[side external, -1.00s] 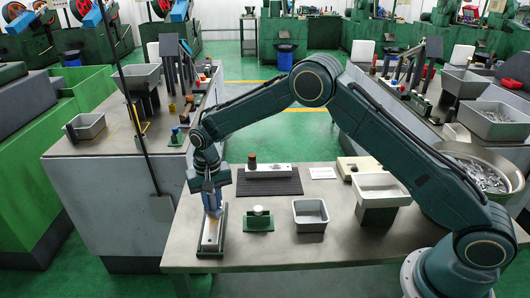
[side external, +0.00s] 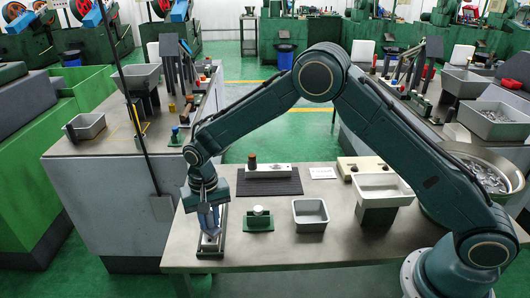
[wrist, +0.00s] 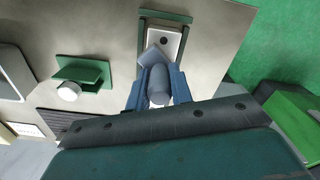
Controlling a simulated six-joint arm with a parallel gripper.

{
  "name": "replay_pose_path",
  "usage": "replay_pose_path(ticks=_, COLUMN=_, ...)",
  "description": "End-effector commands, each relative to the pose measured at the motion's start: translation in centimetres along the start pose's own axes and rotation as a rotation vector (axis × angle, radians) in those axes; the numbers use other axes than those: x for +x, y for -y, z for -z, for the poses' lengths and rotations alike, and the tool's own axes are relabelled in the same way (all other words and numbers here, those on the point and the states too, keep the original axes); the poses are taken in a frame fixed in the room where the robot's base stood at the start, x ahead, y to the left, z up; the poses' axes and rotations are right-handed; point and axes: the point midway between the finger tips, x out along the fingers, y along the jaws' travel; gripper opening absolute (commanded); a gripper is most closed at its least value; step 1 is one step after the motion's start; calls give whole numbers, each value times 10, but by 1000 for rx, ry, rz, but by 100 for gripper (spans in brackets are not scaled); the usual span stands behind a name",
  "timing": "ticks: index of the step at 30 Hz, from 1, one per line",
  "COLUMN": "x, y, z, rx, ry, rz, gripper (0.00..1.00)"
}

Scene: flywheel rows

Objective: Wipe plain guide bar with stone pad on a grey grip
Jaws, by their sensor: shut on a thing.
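The guide bar (wrist: 166,37) is a pale metal bar with a dark hole, held in a green frame on the table. In the side view its frame (side external: 223,218) is at the table's left end, mostly behind my gripper. My gripper (side external: 209,228) is over the bar, pointing down. In the wrist view its blue fingers (wrist: 158,92) are shut on a grey rounded grip (wrist: 158,78). The fingers hide part of the pad and bar.
A green stand with a white knob (side external: 258,211) is just right of the bar. Further right is an open grey bin (side external: 310,226). Behind are a dark ribbed mat (side external: 285,188) and a cream tray (side external: 382,193).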

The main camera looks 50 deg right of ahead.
Motion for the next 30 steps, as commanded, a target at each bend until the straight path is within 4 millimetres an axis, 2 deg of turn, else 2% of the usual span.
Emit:
replay_pose_path(ticks=2, x=0, y=3, z=-8, rx=-3, ry=2, rz=-1, gripper=1)
replay_pose_path(ticks=4, x=-4, y=2, z=-6, rx=-1, ry=1, rz=0, gripper=1)
replay_pose_path(ticks=6, x=-25, y=3, z=-5, rx=-1, ry=-4, rz=4, gripper=1)
replay_pose_path(ticks=21, x=-67, y=3, z=-5, rx=0, ry=-1, rz=1, gripper=1)
replay_pose_path(ticks=30, x=-82, y=2, z=-6, rx=0, ry=0, rz=0, gripper=1)
